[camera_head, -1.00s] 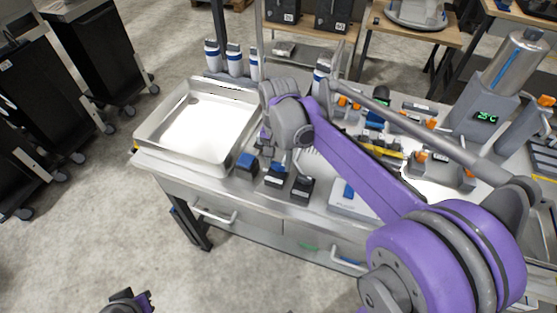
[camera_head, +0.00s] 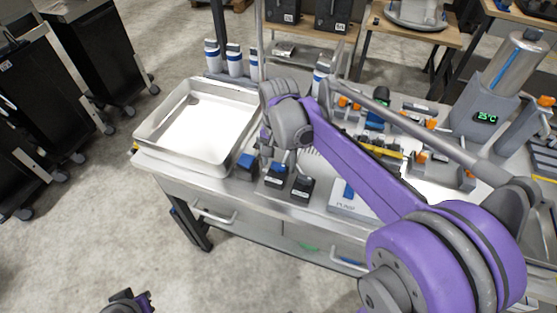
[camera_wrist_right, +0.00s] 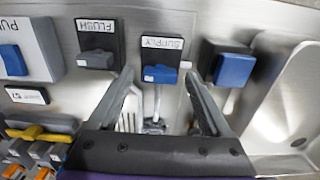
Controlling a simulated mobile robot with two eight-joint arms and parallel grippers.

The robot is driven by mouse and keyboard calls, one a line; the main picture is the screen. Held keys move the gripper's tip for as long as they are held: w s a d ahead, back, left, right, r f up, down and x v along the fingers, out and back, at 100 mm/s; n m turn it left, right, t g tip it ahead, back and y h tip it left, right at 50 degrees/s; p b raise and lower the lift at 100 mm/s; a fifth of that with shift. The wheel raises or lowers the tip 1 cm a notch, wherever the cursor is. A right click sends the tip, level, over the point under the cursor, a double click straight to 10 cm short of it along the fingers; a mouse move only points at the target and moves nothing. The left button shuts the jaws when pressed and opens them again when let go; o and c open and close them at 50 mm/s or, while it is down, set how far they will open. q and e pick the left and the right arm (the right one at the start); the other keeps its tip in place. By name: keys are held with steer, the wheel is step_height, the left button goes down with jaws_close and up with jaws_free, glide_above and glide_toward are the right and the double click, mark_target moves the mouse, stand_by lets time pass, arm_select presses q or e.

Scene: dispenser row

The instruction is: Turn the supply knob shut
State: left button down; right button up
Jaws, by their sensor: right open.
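The supply knob (camera_wrist_right: 160,73) is a blue handle on a black base labelled SUPPLY. It shows upside down in the right wrist view, and in the head view (camera_head: 277,174) on the table's near edge. My right gripper (camera_wrist_right: 160,80) is open. In the wrist view its fingers appear on either side of the supply knob, apart from it; the height gap is hard to judge. In the head view the right gripper hangs just behind the knob, partly hidden by its own wrist. My left gripper (camera_head: 130,302) is low at the bottom left, its jaws unclear.
The black-based flush knob (camera_wrist_right: 97,60) sits beside the supply knob. A blue block on a dark base (camera_wrist_right: 232,68) is on its other side, close to the right finger. A large metal tray (camera_head: 140,132) and a PUSH box (camera_head: 350,205) flank the row.

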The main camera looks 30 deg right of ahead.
mark_target(279, 165)
arm_select(q)
steer(key=shift+w+r+p, duration=0.15)
steer(key=shift+r+p, duration=0.2)
steer(key=shift+r, duration=0.1)
arm_select(e)
step_height(279, 165, up, 11)
steer(key=shift+f, duration=0.15)
stand_by(0.3)
